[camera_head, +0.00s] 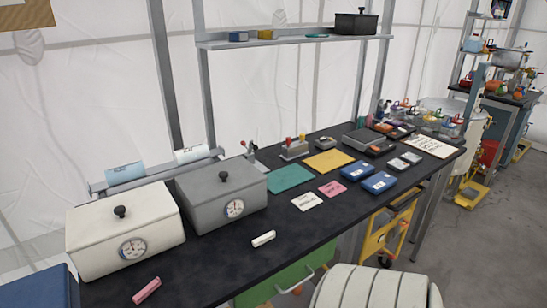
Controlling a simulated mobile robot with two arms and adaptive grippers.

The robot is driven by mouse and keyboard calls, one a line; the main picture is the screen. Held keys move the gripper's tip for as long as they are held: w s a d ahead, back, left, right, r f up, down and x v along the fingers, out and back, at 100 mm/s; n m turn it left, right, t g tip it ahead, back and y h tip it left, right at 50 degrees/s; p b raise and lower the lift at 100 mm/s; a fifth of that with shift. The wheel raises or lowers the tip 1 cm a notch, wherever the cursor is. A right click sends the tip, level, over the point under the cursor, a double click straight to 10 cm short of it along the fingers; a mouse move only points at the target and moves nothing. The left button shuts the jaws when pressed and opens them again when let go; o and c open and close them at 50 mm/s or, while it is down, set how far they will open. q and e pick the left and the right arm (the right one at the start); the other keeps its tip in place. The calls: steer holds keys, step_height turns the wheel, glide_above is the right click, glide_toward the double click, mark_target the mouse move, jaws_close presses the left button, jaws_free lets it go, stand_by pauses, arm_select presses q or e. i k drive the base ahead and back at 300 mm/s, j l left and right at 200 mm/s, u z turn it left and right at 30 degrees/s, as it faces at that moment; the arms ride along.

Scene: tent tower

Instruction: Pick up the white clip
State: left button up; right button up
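A small white bar-shaped piece, which looks like the white clip (264,239), lies on the black table top (212,262) near its front edge. It lies in front of the grey box, with nothing touching it. A similar pink piece (146,291) lies farther left, in front of the white box. Neither of my grippers shows in the head view.
A white box (95,236) and a grey box (205,200), each with a knob and dial, stand behind the clip. White and pink cards (307,201) and blue cases (379,183) lie to the right. A ribbed off-white object (375,290) stands before the table.

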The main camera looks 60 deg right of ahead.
mark_target(262, 239)
steer(key=z, duration=1.9)
steer(key=i+j+z, duration=0.1)
steer(key=z, duration=0.25)
steer(key=j+z, duration=0.4)
steer(key=i+l, duration=0.05)
